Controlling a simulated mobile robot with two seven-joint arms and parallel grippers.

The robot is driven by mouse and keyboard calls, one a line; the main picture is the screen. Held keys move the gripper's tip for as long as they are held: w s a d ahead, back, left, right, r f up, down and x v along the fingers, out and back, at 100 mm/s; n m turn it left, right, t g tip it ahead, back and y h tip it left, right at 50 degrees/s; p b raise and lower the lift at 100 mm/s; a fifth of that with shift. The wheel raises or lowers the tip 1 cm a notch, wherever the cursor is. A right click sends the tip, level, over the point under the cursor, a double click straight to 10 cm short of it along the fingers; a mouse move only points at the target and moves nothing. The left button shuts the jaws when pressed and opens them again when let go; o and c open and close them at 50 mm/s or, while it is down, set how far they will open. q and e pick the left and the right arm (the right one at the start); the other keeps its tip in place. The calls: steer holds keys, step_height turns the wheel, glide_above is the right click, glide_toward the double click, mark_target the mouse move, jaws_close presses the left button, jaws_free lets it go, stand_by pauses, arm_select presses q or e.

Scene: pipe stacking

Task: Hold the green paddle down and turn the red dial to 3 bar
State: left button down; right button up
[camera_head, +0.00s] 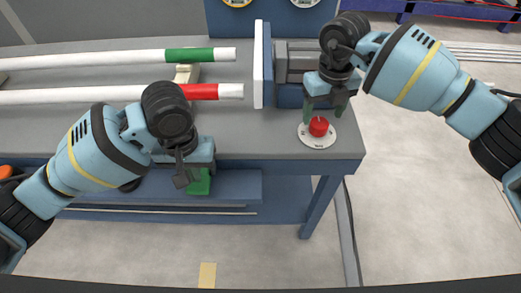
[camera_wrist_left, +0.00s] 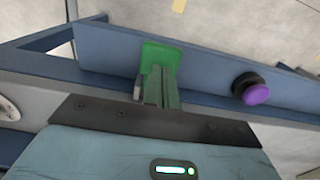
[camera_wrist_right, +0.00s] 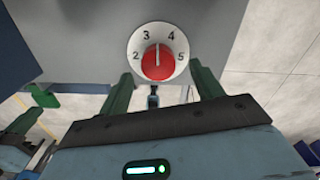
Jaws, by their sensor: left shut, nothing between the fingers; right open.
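The green paddle (camera_head: 201,184) is on the blue front rail below the table edge; it also shows in the left wrist view (camera_wrist_left: 162,55). My left gripper (camera_wrist_left: 160,84) is shut and empty, its fingertips overlapping the paddle's lower part in that view; I cannot tell how firmly they touch. The red dial (camera_head: 318,127) sits on a white numbered plate at the table's right front corner. In the right wrist view the dial (camera_wrist_right: 158,64) has its white line pointing between 3 and 4. My right gripper (camera_wrist_right: 161,88) is open, its fingers apart on either side below the dial.
A purple button (camera_wrist_left: 256,95) is on the same rail, beside the paddle. Two white pipes, one with a green band (camera_head: 188,55) and one with a red band (camera_head: 200,92), lie on the table facing a white plate (camera_head: 258,65).

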mark_target(320, 123)
steer(key=shift+m, duration=2.2)
steer(key=m, duration=0.4)
steer(key=shift+f, duration=0.15)
steer(key=shift+a+f, duration=0.1)
steer(key=shift+f, duration=1.8)
steer(key=shift+c, duration=0.2)
steer(key=c, duration=0.8)
